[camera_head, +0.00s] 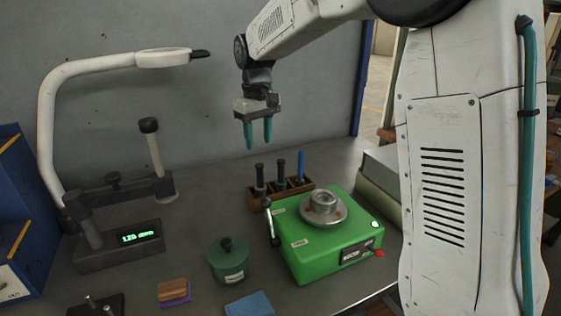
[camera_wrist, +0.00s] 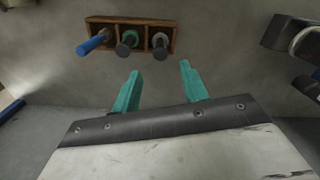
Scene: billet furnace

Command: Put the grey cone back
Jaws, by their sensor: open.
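My gripper (camera_head: 258,144) is open and empty, its teal fingers pointing down above and behind the rack. In the wrist view the fingers (camera_wrist: 159,71) are apart with nothing between them. The middle one (camera_wrist: 128,38) shows some green, and the other is blue (camera_wrist: 95,42). Their lower ends are hidden in the rack.
A green machine (camera_head: 325,250) with a round metal seat (camera_head: 323,206) on top stands right in front of the rack. A green lidded pot (camera_head: 228,263), a lit display unit (camera_head: 130,240) and a white curved arm lamp (camera_head: 90,68) stand to the left. Air around my gripper is clear.

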